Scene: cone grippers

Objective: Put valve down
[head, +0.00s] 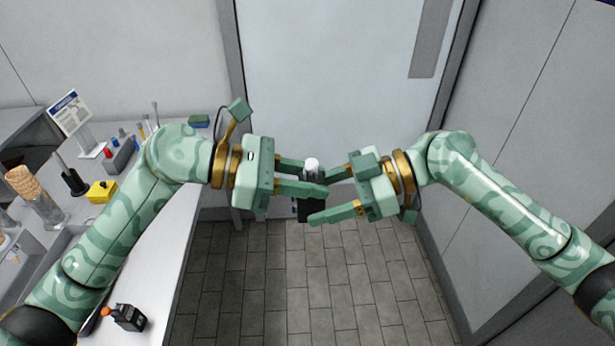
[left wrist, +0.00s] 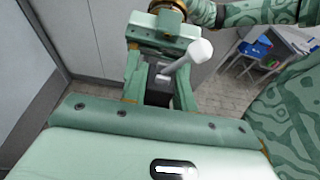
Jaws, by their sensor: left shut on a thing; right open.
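The valve has a white rounded handle (head: 312,164) and a dark body (head: 305,211). It is held in the air between my two arms, in front of the door. My left gripper (head: 312,179) is shut on it. In the left wrist view the white handle (left wrist: 200,51) sticks up at a slant, and the lower body is partly hidden between the fingers. My right gripper (head: 318,198) is open, its fingers apart around the valve's right side. I cannot tell whether they touch it.
The white bench (head: 160,255) on the left has a clear strip along its right edge. Tiled floor (head: 300,290) lies below the grippers.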

